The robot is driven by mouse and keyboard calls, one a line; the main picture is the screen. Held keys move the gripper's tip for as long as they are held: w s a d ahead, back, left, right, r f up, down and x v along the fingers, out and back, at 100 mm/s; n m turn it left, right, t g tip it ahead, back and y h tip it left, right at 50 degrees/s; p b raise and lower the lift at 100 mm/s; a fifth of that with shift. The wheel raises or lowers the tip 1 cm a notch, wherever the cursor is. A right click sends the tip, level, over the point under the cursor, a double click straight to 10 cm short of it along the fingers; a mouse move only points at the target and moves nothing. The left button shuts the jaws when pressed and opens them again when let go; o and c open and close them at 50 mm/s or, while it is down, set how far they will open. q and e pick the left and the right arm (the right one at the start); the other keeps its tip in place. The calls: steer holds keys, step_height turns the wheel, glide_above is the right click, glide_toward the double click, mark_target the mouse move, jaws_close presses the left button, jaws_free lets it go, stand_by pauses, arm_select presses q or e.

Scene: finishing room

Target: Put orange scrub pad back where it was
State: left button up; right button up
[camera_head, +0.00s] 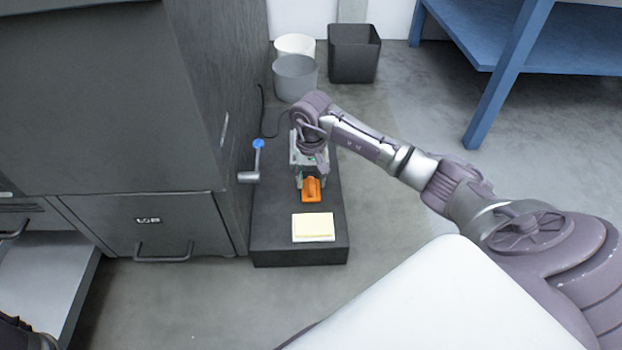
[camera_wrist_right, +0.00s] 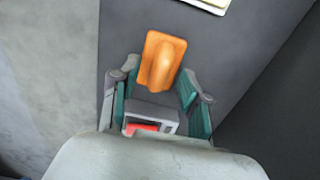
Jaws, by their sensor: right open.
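The orange scrub pad (camera_head: 312,195) has a flat base and a raised grip. It rests on the low dark platform (camera_head: 272,225), between a yellow-and-white pad and my right gripper. My right gripper (camera_head: 311,178) points down over the platform and is open. In the right wrist view the scrub pad (camera_wrist_right: 165,52) shows just ahead of and partly between the green-lined fingers of the gripper (camera_wrist_right: 160,78). I cannot tell whether they touch it. My left gripper is not in view.
A yellow-and-white pad (camera_head: 313,228) lies at the platform's near end. A grey object with a red part (camera_wrist_right: 148,116) shows between the fingers. A blue-knobbed lever (camera_head: 257,160) and dark cabinet stand left. Bins (camera_head: 354,55) stand behind; floor right of the platform is clear.

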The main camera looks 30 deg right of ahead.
mark_target(311, 182)
step_height(311, 182, up, 10)
steer(key=p, duration=0.6)
steer(key=shift+r, duration=0.2)
steer(key=shift+a, duration=0.1)
